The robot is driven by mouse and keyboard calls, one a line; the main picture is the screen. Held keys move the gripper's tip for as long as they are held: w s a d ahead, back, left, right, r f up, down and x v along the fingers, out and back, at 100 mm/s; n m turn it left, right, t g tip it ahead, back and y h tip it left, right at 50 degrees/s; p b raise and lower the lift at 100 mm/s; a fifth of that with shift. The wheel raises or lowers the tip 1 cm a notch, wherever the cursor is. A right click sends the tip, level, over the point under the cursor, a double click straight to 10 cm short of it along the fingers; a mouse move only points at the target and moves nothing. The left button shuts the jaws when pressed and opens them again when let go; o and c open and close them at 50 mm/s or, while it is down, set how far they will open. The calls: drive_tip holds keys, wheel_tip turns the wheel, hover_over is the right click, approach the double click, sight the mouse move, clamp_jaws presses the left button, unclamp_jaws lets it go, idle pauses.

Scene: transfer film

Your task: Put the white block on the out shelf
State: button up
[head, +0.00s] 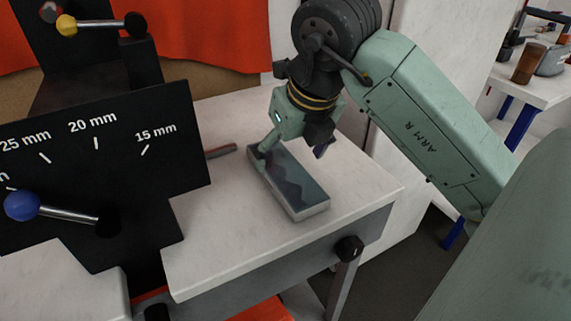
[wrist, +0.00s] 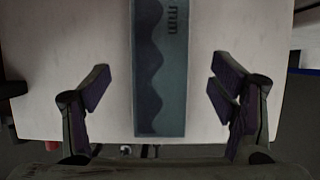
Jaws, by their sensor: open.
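A long block (head: 288,181) lies on a white tabletop (head: 220,245). Its top is grey-blue with a dark wavy band, and its sides are pale; I see no other block that looks white. My gripper (head: 292,150) is open over its far end. In the wrist view the block (wrist: 172,75) runs between the two spread fingers of my gripper (wrist: 162,88), with a gap on each side. Part of a printed label shows on its top. I cannot pick out a shelf marked out.
A black panel (head: 60,150) with millimetre marks and ball-ended levers, one blue (head: 22,206), stands left of the tabletop. A black knob (head: 348,249) sits on the table's front. Another table (head: 535,90) stands at the right.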

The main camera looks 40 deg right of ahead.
drive_tip(key=v, duration=0.7)
drive_tip(key=shift+r+b, duration=0.25)
drive_tip(key=shift+b, duration=0.2)
drive_tip(key=shift+s, duration=0.15)
